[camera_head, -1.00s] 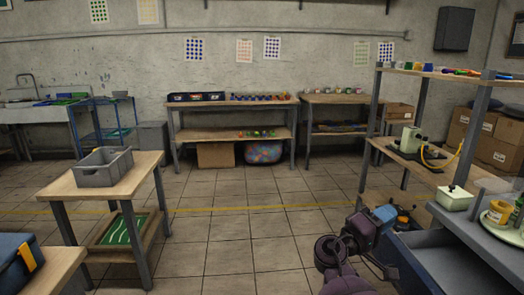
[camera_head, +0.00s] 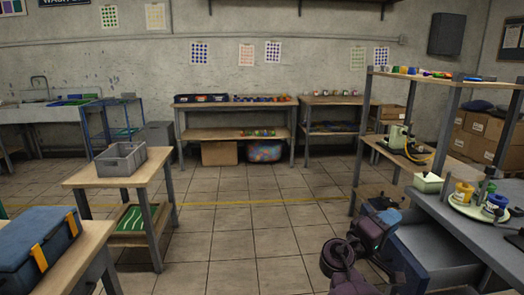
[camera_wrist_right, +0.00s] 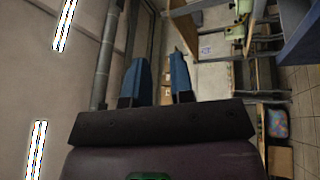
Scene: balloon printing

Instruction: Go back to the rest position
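My right gripper (camera_head: 386,214) is low at the right in the head view, in front of the grey-blue workbench (camera_head: 468,230). In the right wrist view its two blue fingers (camera_wrist_right: 159,78) stand apart with nothing between them, so it is open and empty. My left arm and gripper are not in view.
A blue case with orange latches (camera_head: 38,250) sits on a table at the lower left. A grey bin (camera_head: 121,159) stands on a wooden table (camera_head: 82,180). A plate with small jars (camera_head: 478,208) and a pale green box (camera_head: 428,182) are on the right workbench. The middle floor (camera_head: 240,222) is clear.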

